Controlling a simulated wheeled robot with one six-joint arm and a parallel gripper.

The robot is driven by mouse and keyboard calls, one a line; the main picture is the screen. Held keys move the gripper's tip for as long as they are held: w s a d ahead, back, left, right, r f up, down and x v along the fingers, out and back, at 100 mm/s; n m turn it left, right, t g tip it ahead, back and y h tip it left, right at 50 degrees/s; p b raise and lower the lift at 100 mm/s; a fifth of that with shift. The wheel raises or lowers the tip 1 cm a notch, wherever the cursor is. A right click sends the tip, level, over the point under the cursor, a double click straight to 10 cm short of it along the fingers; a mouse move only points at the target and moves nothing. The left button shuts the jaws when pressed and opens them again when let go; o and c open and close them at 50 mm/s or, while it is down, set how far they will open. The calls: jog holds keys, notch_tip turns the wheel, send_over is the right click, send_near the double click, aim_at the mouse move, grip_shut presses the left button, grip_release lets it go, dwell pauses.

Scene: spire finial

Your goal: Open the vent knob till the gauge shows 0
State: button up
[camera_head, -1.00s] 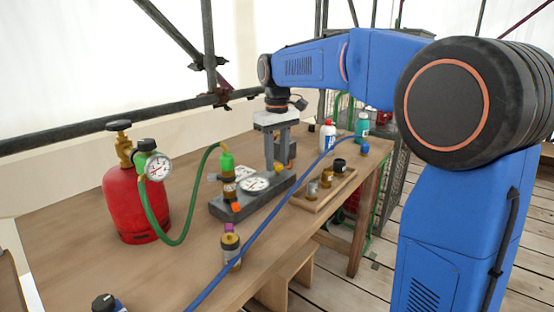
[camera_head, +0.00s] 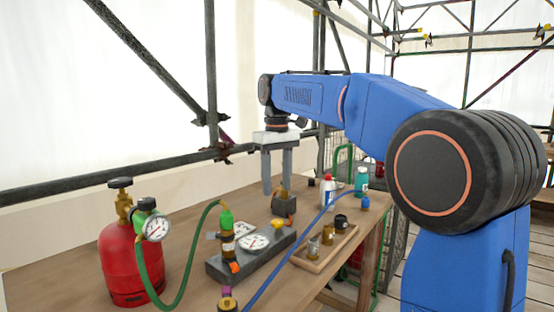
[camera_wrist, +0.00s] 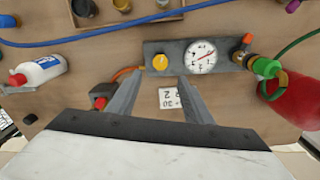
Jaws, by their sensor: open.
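The yellow knob (camera_head: 277,223) sits on the grey block (camera_head: 222,267), beside the round white gauge (camera_head: 254,242). In the wrist view the knob (camera_wrist: 160,62) has a pale mark on top, and the gauge (camera_wrist: 202,56) is right of it. The gauge has a red needle, but its reading is too small to tell. My gripper (camera_head: 277,188) is open and empty, raised above the bench. In the wrist view its fingertips (camera_wrist: 161,82) lie either side of and just below the knob, apart from it.
A red cylinder (camera_head: 128,265) with its own gauge (camera_head: 157,228) stands left, joined to the block by a green hose (camera_head: 183,281). A blue hose (camera_head: 290,250) crosses the bench. A wooden tray (camera_head: 310,264) of small parts and a white bottle (camera_head: 328,190) stand right.

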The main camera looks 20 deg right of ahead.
notch_tip(320, 180, up, 7)
dwell(0.3)
jog(key=shift+s, duration=0.1)
jog(key=s+d+f+m+t, duration=0.1)
jog(key=s+d+f, duration=0.2)
jog(key=s+f, duration=0.45)
jog(key=s+d+f+m+t, duration=0.15)
jog(key=s+f, duration=0.35)
jog(key=s, duration=0.6)
jog(key=s+d+f+m+t, duration=0.2)
jog(key=s+d+f, duration=0.1)
jog(key=s+f, duration=1.2)
notch_tip(320, 180, down, 4)
jog(key=shift+f, duration=0.1)
